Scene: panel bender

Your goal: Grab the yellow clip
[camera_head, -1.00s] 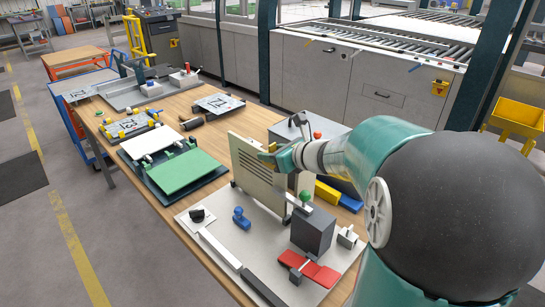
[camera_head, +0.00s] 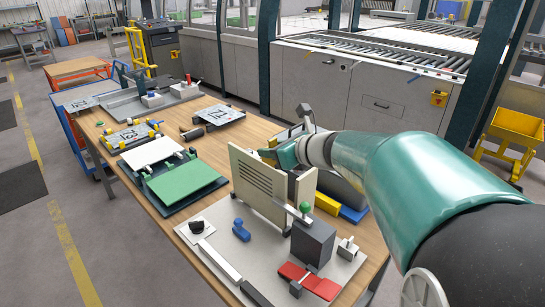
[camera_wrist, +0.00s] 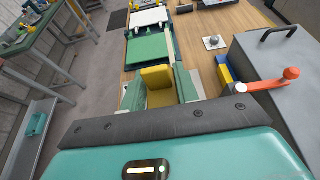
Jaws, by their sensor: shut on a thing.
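The yellow clip (camera_wrist: 157,78) shows in the wrist view between the two green fingers of my gripper (camera_wrist: 160,90), which is shut on it. In the head view, a small yellow part of the clip (camera_head: 268,155) shows at the top edge of an upright beige slotted panel (camera_head: 258,180). My gripper (camera_head: 284,155) is there too, behind the panel's top edge. The panel hides the lower part of the clip, and I cannot tell whether the clip still touches the panel.
A grey plate (camera_head: 218,246) in front carries a dark block with a green knob (camera_head: 305,207), a blue piece (camera_head: 241,230) and a red piece (camera_head: 310,281). A green panel (camera_head: 185,184) lies left. A grey box with an orange lever (camera_wrist: 275,80) stands close right in the wrist view.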

